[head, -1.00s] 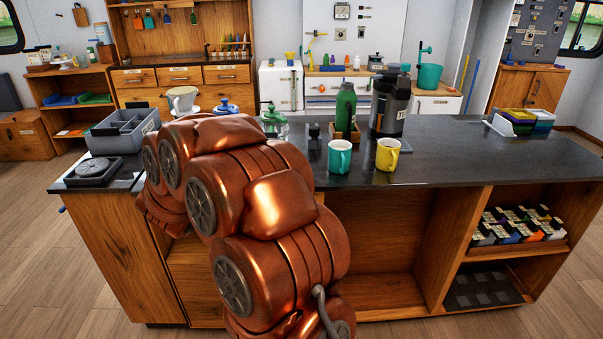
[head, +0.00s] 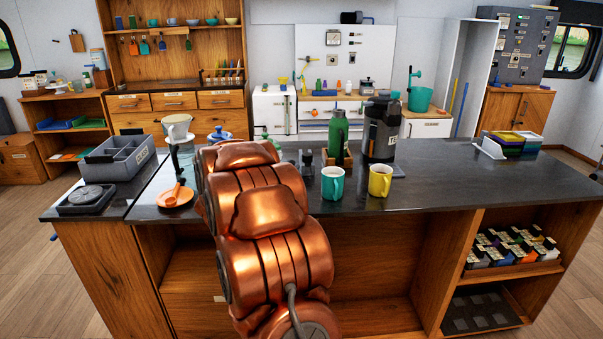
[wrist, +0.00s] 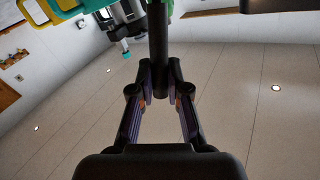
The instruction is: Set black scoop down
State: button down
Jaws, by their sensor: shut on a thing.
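In the wrist view, my gripper (wrist: 160,92) is shut on a narrow black bar, which I take to be the handle of the black scoop (wrist: 158,45). The bar runs from between the fingertips to the top edge of that view. The scoop's bowl cannot be made out. In the head view my copper arm hides the gripper and the scoop, so I cannot tell whether the scoop touches the dark counter (head: 450,180).
A teal mug (head: 332,184) and a yellow mug (head: 380,181) stand right of my arm. Behind them are a green bottle (head: 338,137) and a black dispenser (head: 381,130). An orange scoop-like dish (head: 175,196) and a grey bin (head: 117,160) lie left. The right counter is largely clear.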

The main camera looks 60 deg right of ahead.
jog(key=d+f+p, duration=0.2)
jog(key=d+f, duration=0.2)
jog(key=d, duration=0.1)
jog(key=shift+s+d, duration=0.2)
jog(key=shift+s, duration=0.05)
dwell(0.4)
jog(key=shift+f, duration=0.15)
jog(key=c, duration=1.2)
grip_release()
jog(key=shift+o, duration=0.2)
